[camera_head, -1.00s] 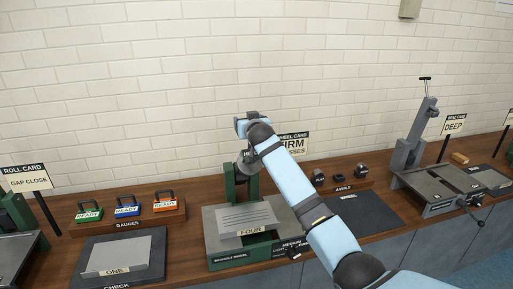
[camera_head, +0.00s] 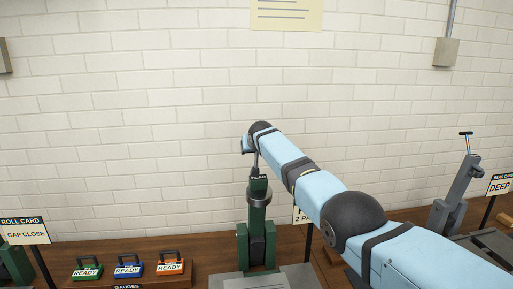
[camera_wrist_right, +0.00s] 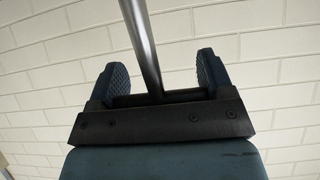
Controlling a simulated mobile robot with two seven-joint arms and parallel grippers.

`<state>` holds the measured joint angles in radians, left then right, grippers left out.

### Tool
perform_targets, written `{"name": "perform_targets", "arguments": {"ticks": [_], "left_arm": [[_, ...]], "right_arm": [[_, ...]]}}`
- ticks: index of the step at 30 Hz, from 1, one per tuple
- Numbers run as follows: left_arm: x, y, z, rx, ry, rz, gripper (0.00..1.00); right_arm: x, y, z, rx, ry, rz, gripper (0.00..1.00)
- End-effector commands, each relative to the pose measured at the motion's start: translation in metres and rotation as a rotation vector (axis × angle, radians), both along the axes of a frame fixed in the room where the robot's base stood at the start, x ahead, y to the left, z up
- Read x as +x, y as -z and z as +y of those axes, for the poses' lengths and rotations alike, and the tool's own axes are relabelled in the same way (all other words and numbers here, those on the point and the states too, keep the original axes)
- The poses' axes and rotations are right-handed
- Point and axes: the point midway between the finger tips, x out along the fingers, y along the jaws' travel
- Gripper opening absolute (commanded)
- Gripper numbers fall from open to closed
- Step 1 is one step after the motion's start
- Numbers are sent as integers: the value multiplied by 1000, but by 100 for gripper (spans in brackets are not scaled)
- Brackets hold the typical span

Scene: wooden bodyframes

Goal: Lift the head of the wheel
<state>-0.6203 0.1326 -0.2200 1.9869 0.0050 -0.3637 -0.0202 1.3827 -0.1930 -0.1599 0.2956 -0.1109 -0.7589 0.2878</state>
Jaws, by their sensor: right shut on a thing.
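My left gripper is out of view.
Green, blue and orange gauges (camera_head: 128,269) stand at lower left beside a "GAP CLOSE" card (camera_head: 25,231). A card behind the wheel is partly hidden by my arm. A grey lever machine (camera_head: 456,197) and a "DEEP" card stand at right.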

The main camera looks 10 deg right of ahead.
Motion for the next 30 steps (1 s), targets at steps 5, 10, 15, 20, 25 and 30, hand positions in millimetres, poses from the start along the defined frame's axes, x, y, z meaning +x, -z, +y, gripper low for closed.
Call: {"name": "perform_targets", "arguments": {"ticks": [5,10,15,20,25,30], "left_arm": [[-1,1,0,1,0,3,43],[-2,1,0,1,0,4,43],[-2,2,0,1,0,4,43],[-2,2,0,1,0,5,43],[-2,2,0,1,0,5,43],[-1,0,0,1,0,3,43]], "right_arm": [[-3,14,2,-2,1,39,32],[-3,15,2,-2,1,45,32],[-3,15,2,-2,1,46,32],[-3,16,2,-2,1,46,86],[-2,12,1,-2,1,39,100],[-2,8,1,-2,1,34,100]]}}
